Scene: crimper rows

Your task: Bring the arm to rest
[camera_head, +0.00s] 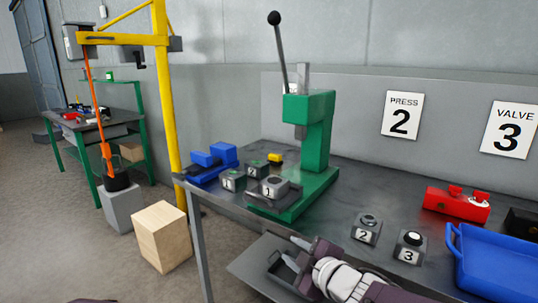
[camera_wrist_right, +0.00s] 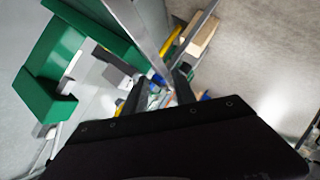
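My right arm comes in from the bottom of the head view, and its gripper (camera_head: 292,254) is over the table's front edge, pointing left. Its two fingers stand apart with nothing seen held between them. In the right wrist view the dark fingers (camera_wrist_right: 157,97) also show with a gap between them. The green press (camera_head: 312,130) with its long lever stands behind the gripper, apart from it. My left gripper is not in view.
Numbered blocks 2 (camera_head: 366,229) and 3 (camera_head: 410,247), a red fixture (camera_head: 457,204) and a blue tray (camera_head: 498,262) stand on the table right of the gripper. A yellow post (camera_head: 166,100) and wooden box (camera_head: 161,237) are left.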

